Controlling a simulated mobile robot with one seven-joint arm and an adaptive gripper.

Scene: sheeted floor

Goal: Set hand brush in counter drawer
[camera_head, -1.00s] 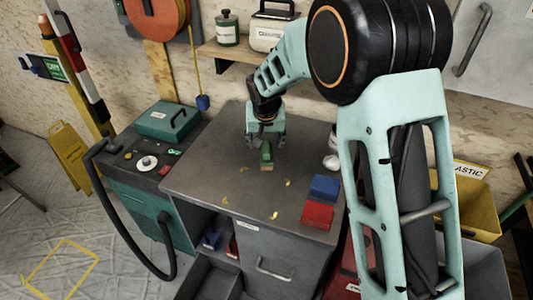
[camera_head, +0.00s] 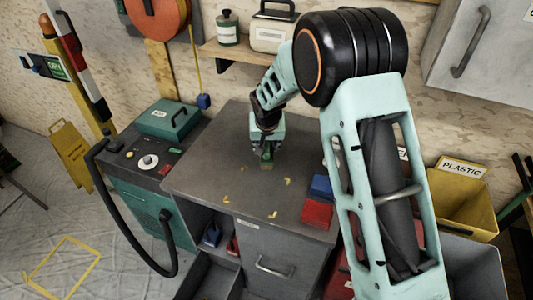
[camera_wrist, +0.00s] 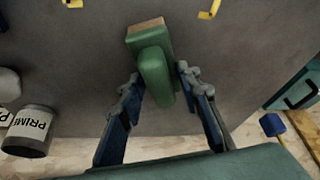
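The hand brush (camera_head: 265,163), green with a tan block at one end, lies on the grey counter top (camera_head: 205,165). My gripper (camera_head: 267,154) is over it and partly hides it. In the wrist view the brush (camera_wrist: 154,66) lies between the blue fingers of my gripper (camera_wrist: 160,80). The fingers are apart, one on each side, with a narrow gap showing on the left. The counter's front has a grey drawer (camera_head: 285,250) with a bar handle. Left of it, a lower tray-like compartment (camera_head: 207,280) stands open.
Blue (camera_head: 321,186) and red (camera_head: 317,212) blocks sit at the counter's right edge. Small yellow scraps (camera_head: 244,199) lie in front of the brush. A teal machine with a black hose (camera_head: 120,228) stands left. A yellow bin (camera_head: 463,205) stands right. The counter's left part is clear.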

